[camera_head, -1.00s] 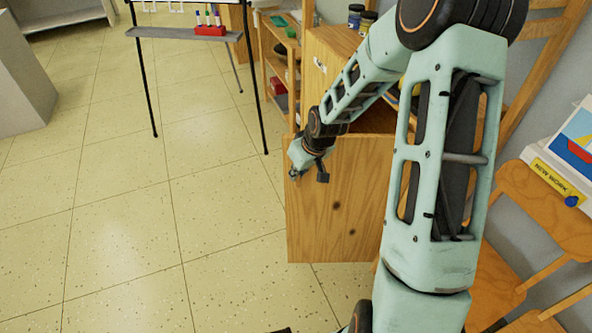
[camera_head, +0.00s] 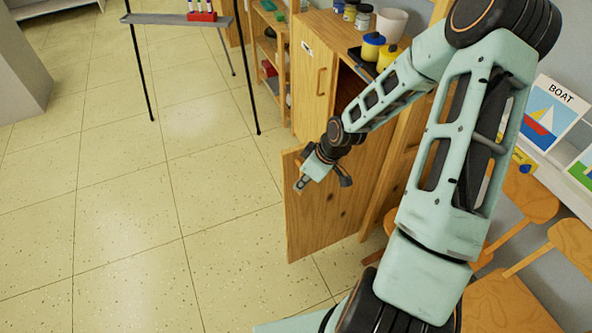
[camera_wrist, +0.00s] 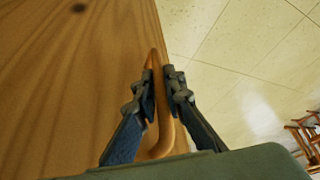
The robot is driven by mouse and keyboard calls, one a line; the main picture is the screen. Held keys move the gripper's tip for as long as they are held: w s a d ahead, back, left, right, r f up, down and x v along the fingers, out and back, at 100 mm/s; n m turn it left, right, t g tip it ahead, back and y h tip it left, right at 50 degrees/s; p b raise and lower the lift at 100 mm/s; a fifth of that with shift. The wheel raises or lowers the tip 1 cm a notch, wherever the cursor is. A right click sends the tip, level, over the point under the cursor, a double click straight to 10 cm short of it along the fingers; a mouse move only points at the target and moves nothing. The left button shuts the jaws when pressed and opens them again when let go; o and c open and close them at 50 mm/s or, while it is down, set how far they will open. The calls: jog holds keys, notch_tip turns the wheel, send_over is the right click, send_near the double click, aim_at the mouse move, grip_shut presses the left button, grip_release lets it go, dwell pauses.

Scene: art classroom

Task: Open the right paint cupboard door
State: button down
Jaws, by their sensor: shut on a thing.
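The paint cupboard (camera_head: 308,75) is wooden and stands along the wall, right of the easel. Its right door (camera_head: 330,215) is swung out from the cupboard body, with a dark gap behind it. My gripper (camera_head: 301,184) is at the free left edge of this door. In the wrist view my gripper (camera_wrist: 160,78) is shut on the wooden door handle (camera_wrist: 163,135), with one finger on each side of the bar. The door face (camera_wrist: 75,75) fills the left of that view. The other door, with its own handle (camera_head: 321,82), looks shut. The cupboard's inside is mostly hidden by my arm.
Paint jars (camera_head: 372,46) and a white pot (camera_head: 391,24) stand on the cupboard top. An easel (camera_head: 180,18) stands behind left. Wooden chairs (camera_head: 530,200) stand close at the right. The tiled floor (camera_head: 150,230) at the left is clear.

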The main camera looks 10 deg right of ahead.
jog(key=shift+s+d+n+p, duration=0.25)
jog(key=shift+s+d, duration=0.05)
jog(key=shift+s, duration=0.4)
jog(key=shift+s+d+n+p, duration=0.2)
jog(key=shift+s+d+n, duration=0.1)
jog(key=shift+s, duration=0.4)
jog(key=c, duration=2.3)
grip_release()
jog(key=shift+r, duration=0.1)
jog(key=v, duration=1.1)
jog(key=shift+d+r, duration=0.2)
jog(key=shift+r, duration=0.2)
jog(key=shift+w, duration=0.1)
